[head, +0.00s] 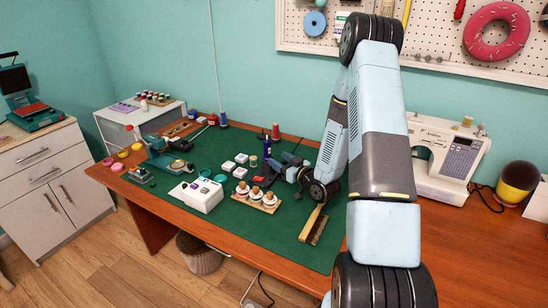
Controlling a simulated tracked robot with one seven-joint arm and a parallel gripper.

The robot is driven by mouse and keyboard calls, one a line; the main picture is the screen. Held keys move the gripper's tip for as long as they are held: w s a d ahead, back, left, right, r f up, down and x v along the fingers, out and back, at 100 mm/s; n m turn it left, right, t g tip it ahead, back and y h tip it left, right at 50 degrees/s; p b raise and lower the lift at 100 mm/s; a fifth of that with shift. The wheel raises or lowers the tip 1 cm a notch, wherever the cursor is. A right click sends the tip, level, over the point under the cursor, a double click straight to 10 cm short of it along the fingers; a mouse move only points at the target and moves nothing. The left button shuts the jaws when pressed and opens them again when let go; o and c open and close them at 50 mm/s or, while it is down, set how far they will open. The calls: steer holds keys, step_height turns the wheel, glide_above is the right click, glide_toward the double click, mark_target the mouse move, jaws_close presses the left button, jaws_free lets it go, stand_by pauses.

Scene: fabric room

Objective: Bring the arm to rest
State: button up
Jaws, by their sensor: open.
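My arm rises from the lower right, bends at an elbow near the top and comes down to a wrist over the green mat (170,215). My gripper (276,164) is at the end of it, low over the right half of the mat and pointing left. Its dark jaws are small in the picture; they are open and I see nothing held between them. The jaws are close to a small wooden rack of white-topped spools (257,198) and some white blocks (228,166). I cannot tell whether they touch anything.
A wood-handled brush (313,225) lies just below my wrist. A white box device (197,194) and a blue-green machine (165,163) stand left on the table. A sewing machine (437,158) stands right, behind my arm.

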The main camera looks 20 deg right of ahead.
steer(key=v, duration=0.7)
step_height(320, 180, up, 9)
steer(key=w+n+g+h, duration=0.1)
steer(key=w+g+h, duration=0.2)
steer(key=h, duration=0.1)
steer(key=s+r+m+g+h, duration=0.2)
steer(key=s+r+g+h, duration=0.3)
steer(key=r, duration=0.6)
steer(key=s+a+r+m+g, duration=0.1)
steer(key=s+a+r, duration=0.1)
steer(key=s, duration=0.7)
steer(key=s+a+r+m+g+y, duration=0.1)
steer(key=s+a+r, duration=0.1)
steer(key=s+r, duration=0.3)
steer(key=s+a+r+m, duration=0.1)
steer(key=s+r, duration=0.3)
steer(key=s, duration=0.9)
steer(key=shift+s+a+m+g+y, duration=0.3)
steer(key=shift+a+m+g, duration=0.1)
steer(key=shift+a, duration=0.35)
